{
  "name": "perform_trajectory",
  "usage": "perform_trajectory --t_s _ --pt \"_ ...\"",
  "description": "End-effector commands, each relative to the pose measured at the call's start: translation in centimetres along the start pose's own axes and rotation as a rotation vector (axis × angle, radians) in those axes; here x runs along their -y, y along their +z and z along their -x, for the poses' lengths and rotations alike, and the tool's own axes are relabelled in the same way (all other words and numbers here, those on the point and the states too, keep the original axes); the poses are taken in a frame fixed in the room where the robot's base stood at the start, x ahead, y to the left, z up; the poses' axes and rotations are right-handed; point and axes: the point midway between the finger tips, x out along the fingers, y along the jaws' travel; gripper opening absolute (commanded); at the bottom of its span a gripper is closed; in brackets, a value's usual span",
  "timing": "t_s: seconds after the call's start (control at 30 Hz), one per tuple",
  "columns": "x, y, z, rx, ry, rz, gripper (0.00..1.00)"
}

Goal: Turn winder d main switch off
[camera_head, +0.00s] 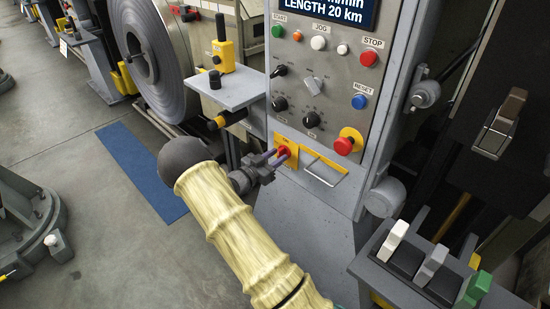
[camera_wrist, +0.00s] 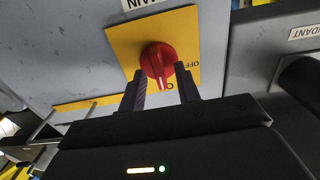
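The main switch is a red rotary knob (camera_head: 283,151) on a yellow plate (camera_head: 293,164), low on the grey control panel. In the wrist view the red knob (camera_wrist: 157,58) has a pale pointer line facing down the picture, toward a label partly hidden by my gripper. An "OFF" label (camera_wrist: 194,64) shows at the plate's right edge. My gripper (camera_wrist: 162,78) is open, with one dark finger on each side of the knob's lower part and gaps visible. Contact cannot be told. In the head view my gripper (camera_head: 272,158) is right at the knob.
A yellow-framed handle (camera_head: 324,170) is just right of the switch. A red emergency button (camera_head: 344,146) and several knobs sit above. A grey shelf (camera_head: 225,90) juts out at left. Coloured levers (camera_head: 432,262) stand at lower right.

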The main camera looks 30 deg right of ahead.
Motion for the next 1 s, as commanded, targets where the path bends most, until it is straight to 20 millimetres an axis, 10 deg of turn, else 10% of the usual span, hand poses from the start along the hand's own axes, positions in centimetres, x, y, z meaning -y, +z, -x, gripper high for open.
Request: perform_trajectory --t_s 0.27,1.0 --pt "0.02 0.00 0.06 0.000 0.000 0.000 0.00" --pt "0.16 -0.28 0.14 0.001 -0.002 0.198 0.00"
